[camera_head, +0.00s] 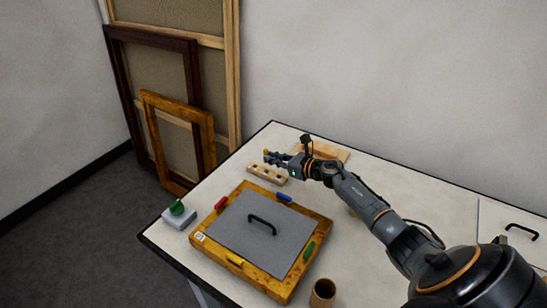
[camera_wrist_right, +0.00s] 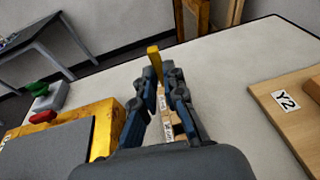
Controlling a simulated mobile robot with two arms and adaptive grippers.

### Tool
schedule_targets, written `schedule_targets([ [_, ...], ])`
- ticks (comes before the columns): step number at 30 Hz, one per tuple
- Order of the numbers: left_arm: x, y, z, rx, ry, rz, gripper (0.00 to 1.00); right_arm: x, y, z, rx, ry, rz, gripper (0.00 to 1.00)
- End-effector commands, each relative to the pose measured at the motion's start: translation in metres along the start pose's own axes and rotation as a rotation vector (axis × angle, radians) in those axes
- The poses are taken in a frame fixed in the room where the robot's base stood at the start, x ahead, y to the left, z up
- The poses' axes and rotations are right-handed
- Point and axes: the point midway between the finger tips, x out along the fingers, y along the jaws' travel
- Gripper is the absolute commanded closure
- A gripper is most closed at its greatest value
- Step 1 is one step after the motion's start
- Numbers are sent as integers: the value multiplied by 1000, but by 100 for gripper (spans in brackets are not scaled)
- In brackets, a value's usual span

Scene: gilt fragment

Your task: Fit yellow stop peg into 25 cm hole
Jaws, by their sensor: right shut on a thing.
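My right gripper (camera_head: 270,157) is shut on the yellow stop peg (camera_wrist_right: 154,62), which stands upright between its fingertips in the right wrist view. In the head view only a small yellow bit of the peg (camera_head: 266,151) shows. A pale wooden block with several holes (camera_head: 264,174) lies on the table, below and just in front of the gripper. In the right wrist view the block (camera_wrist_right: 168,128) shows between the fingers with small labels, too small to read. The peg appears above the block and apart from it. My left gripper is not in view.
A gilt frame (camera_head: 211,253) with a grey handled panel (camera_head: 240,235) and coloured pieces lies in front. A green-knobbed grey box (camera_head: 179,219) stands at the left edge, a brown tube (camera_head: 322,293) at the front. A board marked Y2 (camera_wrist_right: 265,93) lies right.

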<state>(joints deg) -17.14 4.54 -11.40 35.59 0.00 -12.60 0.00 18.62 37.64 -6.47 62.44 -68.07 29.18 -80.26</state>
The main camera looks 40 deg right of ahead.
Motion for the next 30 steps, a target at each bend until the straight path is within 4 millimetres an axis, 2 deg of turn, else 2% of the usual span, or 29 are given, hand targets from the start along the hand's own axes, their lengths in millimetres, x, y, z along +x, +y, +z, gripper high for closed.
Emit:
schedule_targets([
  [3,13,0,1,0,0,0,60,4,0,-15,2,-1,-1,100],
  [9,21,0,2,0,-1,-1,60,7,0,-26,0,-1,-2,100],
  [30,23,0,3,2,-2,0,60,7,0,-27,0,0,2,100],
])
